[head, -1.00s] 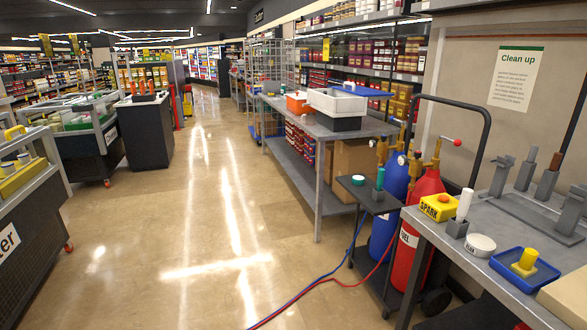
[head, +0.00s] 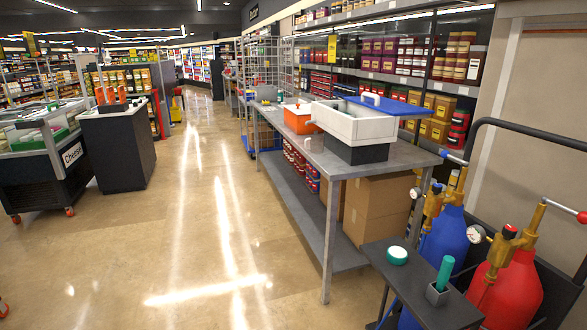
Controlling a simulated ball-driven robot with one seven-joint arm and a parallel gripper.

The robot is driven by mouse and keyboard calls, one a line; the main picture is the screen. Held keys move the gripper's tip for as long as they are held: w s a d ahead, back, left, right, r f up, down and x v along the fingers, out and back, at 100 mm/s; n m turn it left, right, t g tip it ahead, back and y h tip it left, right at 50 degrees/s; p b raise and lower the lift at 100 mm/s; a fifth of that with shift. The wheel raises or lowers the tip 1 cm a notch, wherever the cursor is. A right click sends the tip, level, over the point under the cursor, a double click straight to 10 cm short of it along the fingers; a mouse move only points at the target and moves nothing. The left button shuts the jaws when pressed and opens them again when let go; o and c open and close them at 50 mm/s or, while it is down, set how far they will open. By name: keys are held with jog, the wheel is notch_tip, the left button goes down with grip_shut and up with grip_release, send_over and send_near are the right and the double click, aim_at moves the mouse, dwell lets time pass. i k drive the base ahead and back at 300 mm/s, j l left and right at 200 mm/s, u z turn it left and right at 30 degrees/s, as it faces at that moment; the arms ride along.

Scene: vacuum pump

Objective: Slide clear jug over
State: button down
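A long grey metal table (head: 398,157) runs along the right side. A blue lid (head: 395,105) with a white handle lies at the bin's far right side. A small grey object (head: 266,93) at the table's far end is too small to tell. My gripper is not in view.
A black counter (head: 118,150) and a cheese case stand left. The aisle floor (head: 190,230) between is clear.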

aim_at(317, 141)
jog(key=i, duration=2)
